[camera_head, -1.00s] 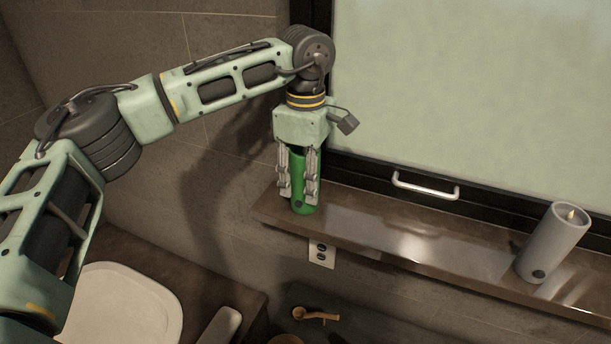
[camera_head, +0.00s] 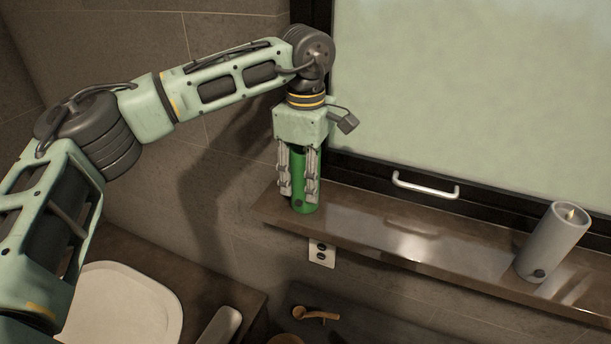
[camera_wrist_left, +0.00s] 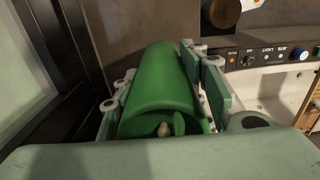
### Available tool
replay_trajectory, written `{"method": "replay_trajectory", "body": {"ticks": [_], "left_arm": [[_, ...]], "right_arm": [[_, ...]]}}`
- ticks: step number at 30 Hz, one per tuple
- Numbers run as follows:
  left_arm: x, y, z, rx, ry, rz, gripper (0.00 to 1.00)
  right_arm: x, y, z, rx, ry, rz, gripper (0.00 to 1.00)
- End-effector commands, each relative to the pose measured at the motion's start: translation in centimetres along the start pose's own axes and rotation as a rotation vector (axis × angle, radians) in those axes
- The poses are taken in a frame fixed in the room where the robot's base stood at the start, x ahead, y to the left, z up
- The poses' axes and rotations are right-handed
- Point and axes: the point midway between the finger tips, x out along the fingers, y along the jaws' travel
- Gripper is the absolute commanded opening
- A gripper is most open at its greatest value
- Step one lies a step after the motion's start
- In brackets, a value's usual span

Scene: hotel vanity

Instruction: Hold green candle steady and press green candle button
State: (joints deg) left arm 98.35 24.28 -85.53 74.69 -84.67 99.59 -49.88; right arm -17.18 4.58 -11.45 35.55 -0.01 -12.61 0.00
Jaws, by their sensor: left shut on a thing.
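The green candle (camera_head: 301,176) stands upright near the left end of the brown shelf (camera_head: 395,236). A dark round button shows low on its front. My left gripper (camera_head: 298,190) points down from above, with its fingers shut on both sides of the candle. In the left wrist view the green candle (camera_wrist_left: 163,85) lies between the two fingers of the left gripper (camera_wrist_left: 160,100), and its hollow top with a small pale wick faces the camera. The fingers hide the candle's sides in the head view. My right gripper is in neither view.
The shelf between the candles is clear. A window with a metal handle (camera_head: 426,186) rises behind the shelf. A wall socket (camera_head: 321,253) and brass tap (camera_head: 315,315) are below.

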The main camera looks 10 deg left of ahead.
Motion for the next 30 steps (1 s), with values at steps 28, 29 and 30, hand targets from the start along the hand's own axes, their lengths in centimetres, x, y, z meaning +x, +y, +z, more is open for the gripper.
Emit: {"method": "replay_trajectory", "body": {"ticks": [28,29,30], "left_arm": [[-0.06,0.01,0.01,0.0,0.0,0.001,0.07],[-0.06,0.01,0.01,0.0,0.0,0.001,0.07],[-0.06,0.01,0.01,0.0,0.0,0.001,0.07]], "right_arm": [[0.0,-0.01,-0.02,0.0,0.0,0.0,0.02],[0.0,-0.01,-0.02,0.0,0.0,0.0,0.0],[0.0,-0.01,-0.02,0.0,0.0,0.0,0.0]]}}
